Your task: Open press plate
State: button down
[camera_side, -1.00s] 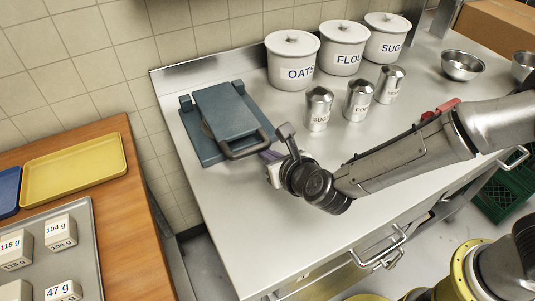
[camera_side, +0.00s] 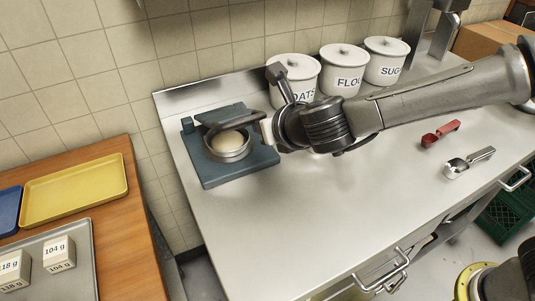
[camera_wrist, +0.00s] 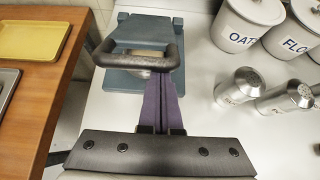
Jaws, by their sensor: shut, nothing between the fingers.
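The blue-grey press stands on the steel counter; its base (camera_side: 262,159) also shows in the wrist view (camera_wrist: 118,80). Its upper plate is swung up at the back, uncovering a metal ring (camera_side: 228,156) with a pale dough ball (camera_side: 229,142) inside. The dark U-shaped handle (camera_side: 240,118) is raised above the ring, and it also shows in the wrist view (camera_wrist: 176,47). My gripper (camera_side: 262,128) is at the right side of the handle. In the wrist view its purple fingers (camera_wrist: 162,82) are together and empty, with their tips at the handle; I cannot tell whether they touch.
White canisters (camera_side: 342,72) stand along the back wall. Shakers (camera_wrist: 239,87) stand right of the press. A red scoop (camera_side: 440,134) and a metal scoop (camera_side: 469,162) lie at the right. The front of the counter (camera_side: 290,215) is clear.

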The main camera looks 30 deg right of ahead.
jog(key=w+r, duration=1.4)
jog(key=w, duration=0.3)
jog(key=shift+r, duration=0.25)
jog(key=shift+f, duration=0.1)
jog(key=shift+s, duration=0.1)
jog(key=v, duration=1.4)
